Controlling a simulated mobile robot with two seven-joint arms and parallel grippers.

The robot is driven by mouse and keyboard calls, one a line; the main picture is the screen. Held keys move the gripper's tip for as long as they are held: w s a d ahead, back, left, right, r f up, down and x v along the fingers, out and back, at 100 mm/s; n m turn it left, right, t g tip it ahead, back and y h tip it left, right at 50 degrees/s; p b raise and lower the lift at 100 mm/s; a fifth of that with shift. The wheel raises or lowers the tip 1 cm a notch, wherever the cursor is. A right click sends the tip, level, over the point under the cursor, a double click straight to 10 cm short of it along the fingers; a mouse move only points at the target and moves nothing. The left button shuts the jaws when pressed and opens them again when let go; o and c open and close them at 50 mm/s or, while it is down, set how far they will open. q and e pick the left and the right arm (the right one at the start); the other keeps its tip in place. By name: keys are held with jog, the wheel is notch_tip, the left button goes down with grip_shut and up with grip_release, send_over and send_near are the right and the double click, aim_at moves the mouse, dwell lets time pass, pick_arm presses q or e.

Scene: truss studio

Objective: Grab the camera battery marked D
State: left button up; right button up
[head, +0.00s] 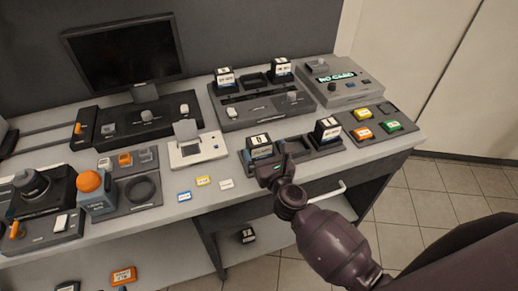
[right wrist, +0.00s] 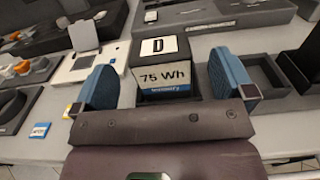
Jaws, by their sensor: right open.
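The camera battery marked D (right wrist: 160,68) is a dark block with a white "D" label on top and a "75 Wh" face towards me. It sits in the left bay of a dark tray-like holder (head: 295,150), and in the head view the battery (head: 260,146) stands at the near edge of the bench. My right gripper (right wrist: 164,88) is open, with one blue finger on each side of the battery and visible gaps between. In the head view the right gripper (head: 272,168) is just in front of the battery. My left gripper is not in view.
Another battery (head: 327,131) stands at the holder's right end; two more stand on the rear unit (head: 262,105). A white device (head: 198,149) is to the left. Small coloured cards lie on the bench front. A drawer handle (head: 327,192) juts out below.

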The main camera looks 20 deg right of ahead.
aim_at(262, 146)
jog(key=shift+w+a, duration=0.15)
jog(key=shift+w, duration=2.35)
jog(key=shift+c, duration=0.5)
jog(key=c, duration=1.2)
